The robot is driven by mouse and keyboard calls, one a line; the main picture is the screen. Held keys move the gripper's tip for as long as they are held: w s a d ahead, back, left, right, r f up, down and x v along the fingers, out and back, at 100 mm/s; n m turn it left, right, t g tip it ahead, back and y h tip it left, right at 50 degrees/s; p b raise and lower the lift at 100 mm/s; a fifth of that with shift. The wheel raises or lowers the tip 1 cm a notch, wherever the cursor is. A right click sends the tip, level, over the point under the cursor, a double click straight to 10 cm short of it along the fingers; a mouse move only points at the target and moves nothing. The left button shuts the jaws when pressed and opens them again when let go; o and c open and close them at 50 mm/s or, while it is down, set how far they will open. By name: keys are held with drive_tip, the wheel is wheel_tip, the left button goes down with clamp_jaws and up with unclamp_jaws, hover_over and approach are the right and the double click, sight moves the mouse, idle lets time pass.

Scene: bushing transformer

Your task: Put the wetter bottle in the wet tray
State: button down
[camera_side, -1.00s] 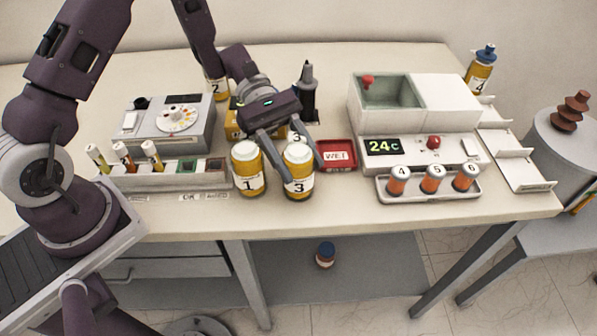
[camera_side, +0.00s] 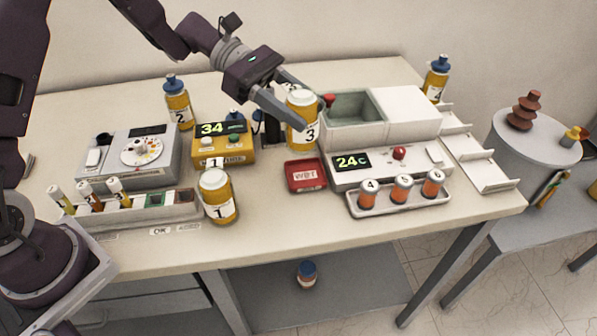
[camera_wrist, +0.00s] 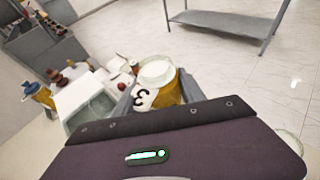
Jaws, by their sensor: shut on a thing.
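My gripper (camera_side: 291,109) is shut on an amber bottle labelled 3 (camera_side: 303,133) with a white lid. It holds the bottle upright, raised above the table, behind the red wet tray. The same bottle shows between the fingers in the wrist view (camera_wrist: 160,88). The red tray marked WET (camera_side: 305,188) lies on the table in front of the held bottle, and nothing stands in it. Bottle 1 (camera_side: 217,197), amber with a white lid, stands on the table left of the tray.
A yellow meter reading 34 (camera_side: 222,139) stands behind bottle 1, with blue-capped bottle 2 (camera_side: 178,103) at back left. A white bath unit reading 24 (camera_side: 400,155) is close right of the tray. A rack with several vials (camera_side: 400,197) sits at its front.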

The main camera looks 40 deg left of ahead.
drive_tip(key=shift+w+f+n+t, duration=0.3)
drive_tip(key=shift+w+f, duration=0.1)
drive_tip(key=shift+w, duration=0.35)
wheel_tip(320, 180, down, 9)
drive_tip(key=shift+w+f, duration=0.1)
drive_tip(key=shift+f, duration=0.1)
drive_tip(key=c, duration=0.7)
unclamp_jaws()
drive_tip(key=shift+a, duration=0.1)
